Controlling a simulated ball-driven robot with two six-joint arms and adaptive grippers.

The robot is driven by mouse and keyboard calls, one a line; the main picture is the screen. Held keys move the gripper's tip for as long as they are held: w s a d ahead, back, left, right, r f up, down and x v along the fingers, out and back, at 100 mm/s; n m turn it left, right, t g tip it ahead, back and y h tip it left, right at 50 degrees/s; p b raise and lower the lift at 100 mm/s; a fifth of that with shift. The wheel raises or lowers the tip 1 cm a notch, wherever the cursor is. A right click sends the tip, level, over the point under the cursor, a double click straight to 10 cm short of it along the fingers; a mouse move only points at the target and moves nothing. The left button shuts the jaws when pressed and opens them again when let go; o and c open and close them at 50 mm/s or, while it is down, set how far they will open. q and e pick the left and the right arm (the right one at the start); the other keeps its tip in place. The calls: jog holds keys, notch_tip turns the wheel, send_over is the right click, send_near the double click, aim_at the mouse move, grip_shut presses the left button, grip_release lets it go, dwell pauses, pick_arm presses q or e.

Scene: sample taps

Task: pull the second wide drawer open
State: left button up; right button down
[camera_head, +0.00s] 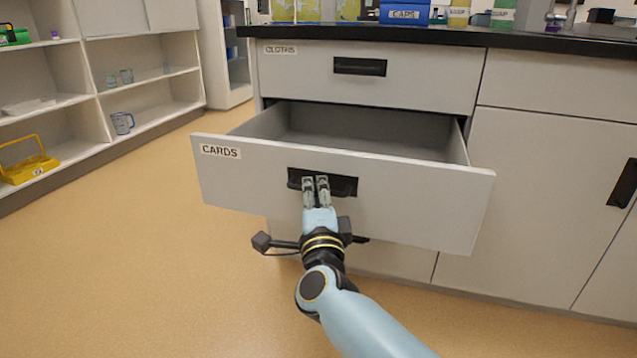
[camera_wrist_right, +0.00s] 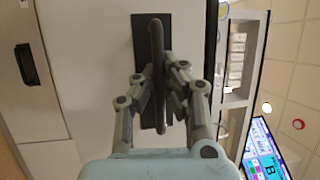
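The second wide drawer, labelled CARDS (camera_head: 410,205), stands well out of the counter, and its grey inside shows empty where visible. My right gripper (camera_head: 315,181) is at the dark handle (camera_head: 343,186) on its front. In the right wrist view the fingers of my right gripper (camera_wrist_right: 158,80) lie on both sides of the handle bar (camera_wrist_right: 158,45), closed on it. The top wide drawer, labelled CLOTHS (camera_head: 430,78), is shut above it. My left gripper is in neither view.
A dark countertop (camera_head: 440,36) carries a blue CARDS box (camera_head: 404,12) and other containers. A cupboard door with a dark handle (camera_head: 622,183) is on the right. Open shelves (camera_head: 150,82) with cups and a yellow carrier (camera_head: 28,168) stand left. Floor (camera_head: 170,250) between is clear.

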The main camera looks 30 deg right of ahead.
jog(key=c, duration=2)
grip_release()
jog(key=shift+f, duration=0.25)
jog(key=o, duration=0.3)
jog(key=shift+o, duration=0.2)
jog(key=shift+r, duration=0.1)
